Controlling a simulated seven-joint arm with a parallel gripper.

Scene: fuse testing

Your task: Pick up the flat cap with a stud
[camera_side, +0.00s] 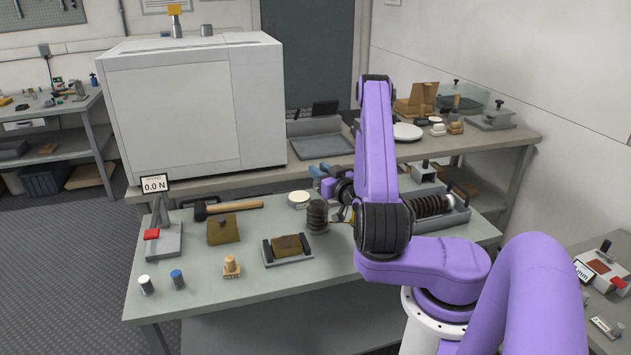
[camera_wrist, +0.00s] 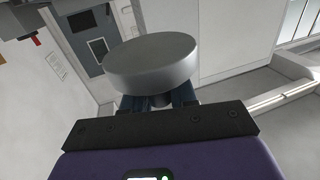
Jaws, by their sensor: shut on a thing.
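The flat cap with a stud (camera_wrist: 152,62) is a grey disc that fills the upper middle of the wrist view. Its short stud points back toward my gripper (camera_wrist: 160,99), whose two dark blue fingers are shut on the stud. The disc sits just beyond the fingertips and hides part of them. In the side view my gripper (camera_side: 318,172) is raised over the back part of the front table, its blue fingers pointing left. I cannot make out the cap clearly there.
The front table (camera_side: 300,305) holds a hammer (camera_side: 228,207), a dark ribbed insulator (camera_side: 317,216), a block in a dark holder (camera_side: 287,246) and a force gauge stand (camera_side: 160,235). A large white cabinet (camera_side: 195,105) stands behind. The table's front right is clear.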

